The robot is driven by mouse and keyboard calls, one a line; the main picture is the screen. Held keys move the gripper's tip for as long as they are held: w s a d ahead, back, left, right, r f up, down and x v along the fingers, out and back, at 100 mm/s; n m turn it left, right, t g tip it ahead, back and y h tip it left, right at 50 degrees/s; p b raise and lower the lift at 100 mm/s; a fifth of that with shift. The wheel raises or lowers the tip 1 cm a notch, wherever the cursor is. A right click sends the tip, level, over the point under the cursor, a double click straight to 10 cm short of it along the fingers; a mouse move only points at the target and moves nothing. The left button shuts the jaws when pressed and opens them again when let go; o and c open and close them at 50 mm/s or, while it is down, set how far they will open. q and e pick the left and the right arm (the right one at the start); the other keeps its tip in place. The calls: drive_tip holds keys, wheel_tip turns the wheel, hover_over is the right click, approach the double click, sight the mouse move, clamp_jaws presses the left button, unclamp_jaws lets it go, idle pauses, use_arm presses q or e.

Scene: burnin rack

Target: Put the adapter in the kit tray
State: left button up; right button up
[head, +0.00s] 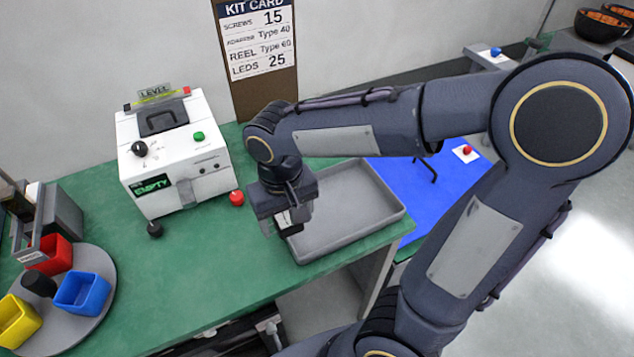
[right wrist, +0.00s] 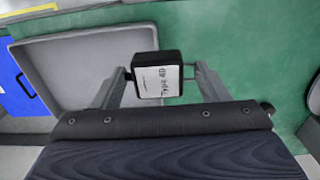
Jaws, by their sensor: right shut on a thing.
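My right gripper (head: 284,222) is over the left edge of the grey kit tray (head: 390,213) on the green bench. In the right wrist view the gripper (right wrist: 158,75) is shut on the adapter (right wrist: 157,73), a small black block with a white printed label. The tray (right wrist: 90,40) lies below and to the left of the adapter in that view, and the adapter overlaps its rim. In the head view the adapter is mostly hidden by the gripper. The tray looks empty where it shows. My left gripper is not in view.
A white machine (head: 170,150) with an EMPTY display stands left of the tray. A round turntable (head: 97,262) with coloured bins is at far left. A kit card (head: 258,50) stands at the back.

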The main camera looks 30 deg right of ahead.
drive_tip(key=shift+w+d+r, duration=0.15)
drive_tip(key=shift+w+d, duration=0.1)
drive_tip(key=p, duration=0.2)
approach(323, 213)
drive_tip(key=s+a+r, duration=0.2)
drive_tip(key=a, duration=0.2)
drive_tip(key=d+f, duration=0.1)
drive_tip(key=f, duration=0.1)
drive_tip(key=w+d+f, duration=0.1)
drive_tip(key=d, duration=0.1)
drive_tip(key=shift+w+f, duration=0.2)
drive_tip(key=shift+f, duration=0.15)
drive_tip(key=shift+w+d+f, duration=0.2)
drive_tip(key=shift+d+f, duration=0.1)
drive_tip(key=shift+f, duration=0.15)
drive_tip(key=f, duration=0.3)
drive_tip(key=shift+w+d+f, duration=0.15)
drive_tip(key=shift+d+f, duration=0.1)
drive_tip(key=shift+f, duration=0.1)
drive_tip(key=shift+f, duration=0.2)
drive_tip(key=o, duration=1)
drive_tip(key=shift+r, duration=0.1)
